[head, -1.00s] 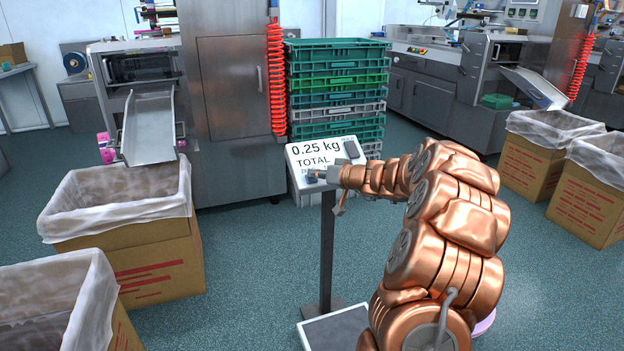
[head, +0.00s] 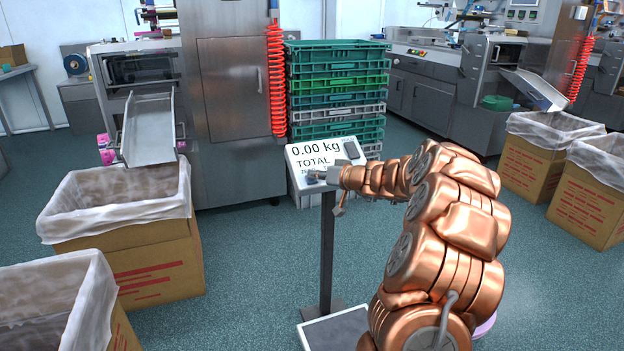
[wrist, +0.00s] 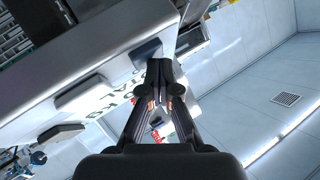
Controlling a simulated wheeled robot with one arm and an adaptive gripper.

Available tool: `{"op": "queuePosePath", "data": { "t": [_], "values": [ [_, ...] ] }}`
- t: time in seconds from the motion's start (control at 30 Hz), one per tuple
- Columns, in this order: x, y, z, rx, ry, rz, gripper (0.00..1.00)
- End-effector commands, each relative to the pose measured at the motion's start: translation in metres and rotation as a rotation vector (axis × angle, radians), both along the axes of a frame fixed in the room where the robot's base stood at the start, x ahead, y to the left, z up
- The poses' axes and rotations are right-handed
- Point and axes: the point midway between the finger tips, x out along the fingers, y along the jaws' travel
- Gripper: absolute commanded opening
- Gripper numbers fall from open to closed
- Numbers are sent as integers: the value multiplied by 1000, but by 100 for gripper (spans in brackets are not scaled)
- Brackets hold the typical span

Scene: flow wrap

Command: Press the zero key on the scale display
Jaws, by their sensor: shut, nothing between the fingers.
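The scale display (head: 318,150) is a white panel on a dark post, above a low weighing platform (head: 340,332). It reads "0.00 kg TOTAL". A dark key (head: 352,150) is at its upper right. Another dark key, at the lower left under a small label, is mostly covered by my gripper (head: 318,175). My gripper is shut and empty, with its fingertips at that lower-left key. The wrist view shows the closed fingers (wrist: 158,75) against the display's edge, with dark keys beside them. Exact contact is hard to see.
A stack of green and grey crates (head: 336,85) stands behind the display. A steel machine (head: 225,100) with a red coiled hose is behind left. Lined cardboard boxes stand at left (head: 150,255) and right (head: 590,205). Floor around the post is open.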

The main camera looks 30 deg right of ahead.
Motion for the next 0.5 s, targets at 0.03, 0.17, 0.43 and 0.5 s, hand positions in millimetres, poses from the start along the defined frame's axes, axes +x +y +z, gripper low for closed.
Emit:
{"op": "queuePosePath", "data": {
  "t": [0.03, 0.17, 0.43, 0.5],
  "values": [
    [-1, 0, 1, -1, 0, 0, 0],
    [-4, 1, 7, 0, -2, -1, 0],
    [-8, 2, 14, 0, -1, -1, 0],
    [-8, 2, 14, 0, -1, 0, 0]
  ]
}}
